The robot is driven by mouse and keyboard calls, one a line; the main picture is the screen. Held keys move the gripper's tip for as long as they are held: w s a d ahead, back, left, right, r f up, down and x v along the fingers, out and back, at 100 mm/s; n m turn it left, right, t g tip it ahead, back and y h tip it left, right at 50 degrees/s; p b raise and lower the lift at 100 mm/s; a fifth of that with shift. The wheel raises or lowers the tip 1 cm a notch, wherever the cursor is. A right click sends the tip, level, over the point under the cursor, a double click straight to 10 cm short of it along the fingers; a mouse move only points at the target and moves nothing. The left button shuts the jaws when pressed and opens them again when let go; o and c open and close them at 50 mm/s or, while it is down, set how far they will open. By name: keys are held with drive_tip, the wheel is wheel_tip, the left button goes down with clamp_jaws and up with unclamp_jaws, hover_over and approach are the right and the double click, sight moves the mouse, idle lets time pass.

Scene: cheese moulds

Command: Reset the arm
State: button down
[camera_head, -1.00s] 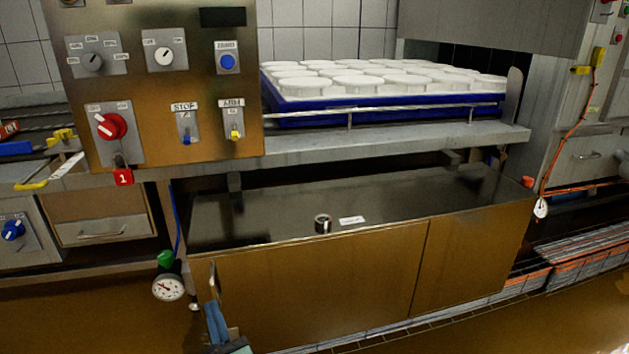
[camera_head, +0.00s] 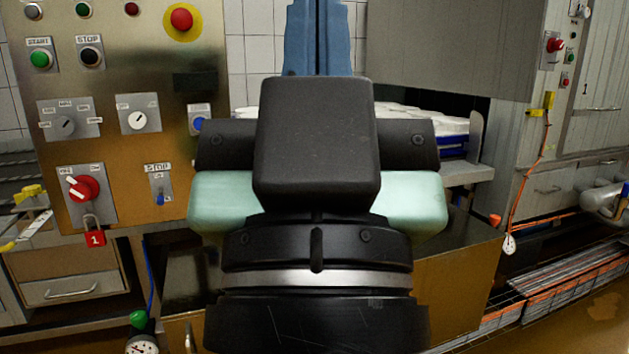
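My gripper (camera_head: 318,38) fills the middle of the view, close to the camera and pointing up. Its black and pale teal body shows with a silver ring below it. A blue finger part rises from the black block to the top edge, where its tip is cut off. I cannot tell whether the fingers are apart or together, and I see nothing held. My gripper hides much of the equipment behind it.
Behind my gripper are a control panel (camera_head: 120,100) on the left and white moulds (camera_head: 440,125) in a blue tray (camera_head: 455,146). A red padlock (camera_head: 94,233) hangs from the panel. Metal racks (camera_head: 560,280) lie low on the right.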

wheel_tip(320, 180, up, 36)
drive_tip(key=p, duration=3.3)
drive_tip(key=shift+f, duration=0.15)
